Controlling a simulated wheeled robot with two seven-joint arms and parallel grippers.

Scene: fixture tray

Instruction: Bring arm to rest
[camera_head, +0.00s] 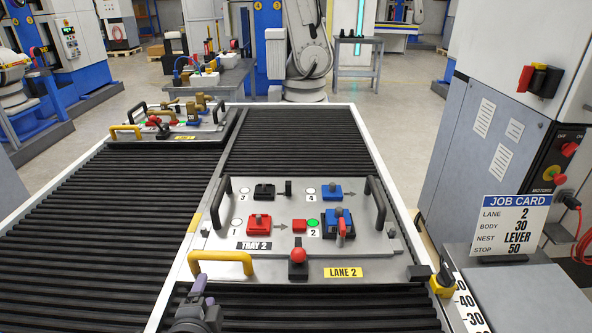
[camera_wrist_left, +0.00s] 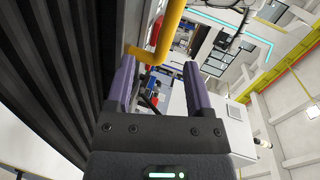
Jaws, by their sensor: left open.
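My left gripper (camera_head: 204,290) shows at the bottom of the head view, just in front of the near yellow handle (camera_head: 222,263) of tray 2 (camera_head: 368,240). In the left wrist view its two purple fingers (camera_wrist_left: 158,82) stand apart with nothing gripped between them. A yellow handle (camera_wrist_left: 168,32) shows beyond the fingertips. Tray 2 sits on the lane 2 rollers. It carries red (camera_head: 259,222), black (camera_head: 264,191) and blue (camera_head: 331,191) fixtures, a red-knobbed lever (camera_head: 298,257) and a blue fixture with a red handle (camera_head: 340,227). My right gripper is not in view.
Another tray (camera_head: 125,138) stands on the far left lane. The job card (camera_head: 509,227) stands at right, reading lane 2, body 30, nest lever, stop 50. A yellow-and-black stop (camera_head: 442,284) sits by the scale on the right rail. Bare rollers (camera_head: 300,140) lie behind tray 2.

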